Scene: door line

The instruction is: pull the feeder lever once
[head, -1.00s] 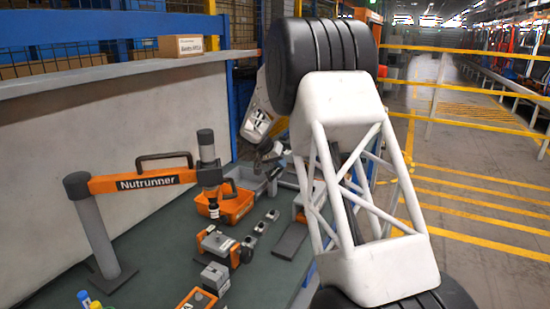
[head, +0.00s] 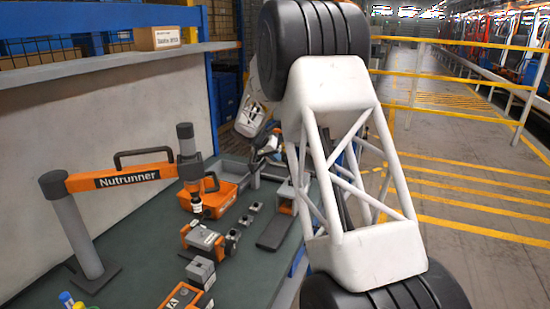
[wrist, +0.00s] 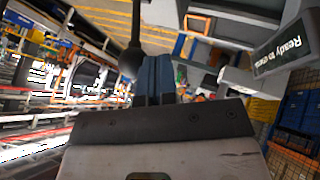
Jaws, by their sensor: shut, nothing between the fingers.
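A dark rod with a rounded black knob (wrist: 131,60), which looks like the feeder lever, shows in the wrist view just left of my fingers. My gripper (wrist: 156,72) has its blue fingers together with nothing between them. The knob is beside the fingers, not between them; I cannot tell if they touch. In the head view my gripper (head: 266,146) is small and partly hidden near the far end of the bench. A grey and orange unit (head: 285,198) with a dark chute stands below it, partly behind my arm. The lever cannot be made out in the head view.
A Nutrunner arm (head: 135,176) on a grey post stands at left over the bench (head: 140,250). An orange bin (head: 222,202) and several parts lie on the bench. A sign (wrist: 285,50) shows at right in the wrist view. Yellow rails (head: 460,88) stand right.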

